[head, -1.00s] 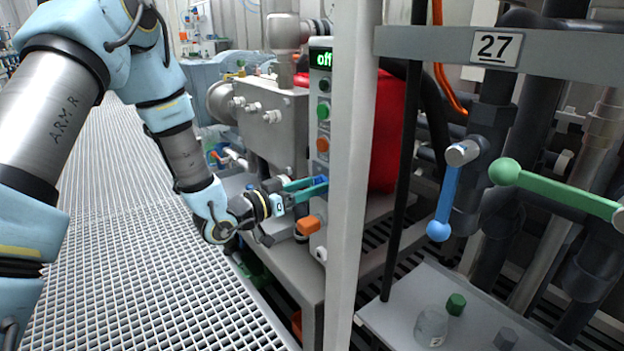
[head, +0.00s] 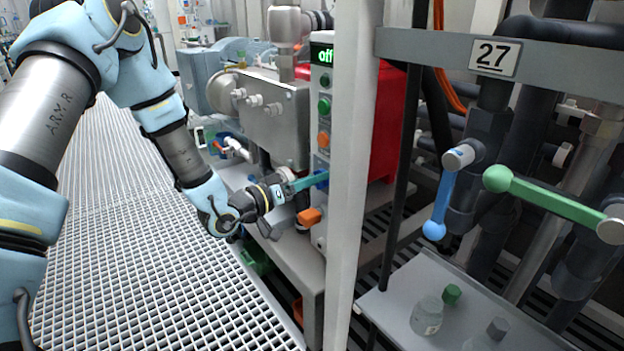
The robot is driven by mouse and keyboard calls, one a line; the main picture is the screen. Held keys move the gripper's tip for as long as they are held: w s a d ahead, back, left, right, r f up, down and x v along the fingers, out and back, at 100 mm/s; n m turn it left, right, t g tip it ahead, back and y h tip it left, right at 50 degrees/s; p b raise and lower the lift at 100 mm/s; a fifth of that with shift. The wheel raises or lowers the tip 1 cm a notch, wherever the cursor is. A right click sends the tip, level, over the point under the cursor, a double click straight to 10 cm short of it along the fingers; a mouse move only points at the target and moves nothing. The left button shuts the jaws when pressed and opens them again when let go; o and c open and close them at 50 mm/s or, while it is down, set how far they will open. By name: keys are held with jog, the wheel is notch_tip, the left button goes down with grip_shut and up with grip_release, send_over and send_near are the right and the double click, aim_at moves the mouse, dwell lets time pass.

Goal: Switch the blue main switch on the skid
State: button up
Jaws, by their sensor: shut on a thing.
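The control panel (head: 322,110) is a narrow grey upright box with a display reading "off" (head: 324,55). It carries green and orange buttons, with the blue main switch (head: 321,178) below them. My gripper (head: 312,182) reaches the switch from the left, and its teal fingers are shut on it. The fingertips cover part of the switch, so its exact angle is hard to tell. An orange switch (head: 311,217) sits just below my gripper.
A white post (head: 352,180) stands just right of the panel. A blue-handled valve (head: 441,205), a green-handled valve (head: 550,197) and a shelf (head: 385,315) with a bottle (head: 427,315) are farther right. Open grating floor (head: 130,230) lies left of the skid.

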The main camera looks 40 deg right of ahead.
jog(key=o, duration=1.4)
jog(key=shift+c, duration=0.2)
jog(key=a, duration=1)
jog(key=shift+w+a, duration=0.3)
jog(key=shift+a, duration=0.1)
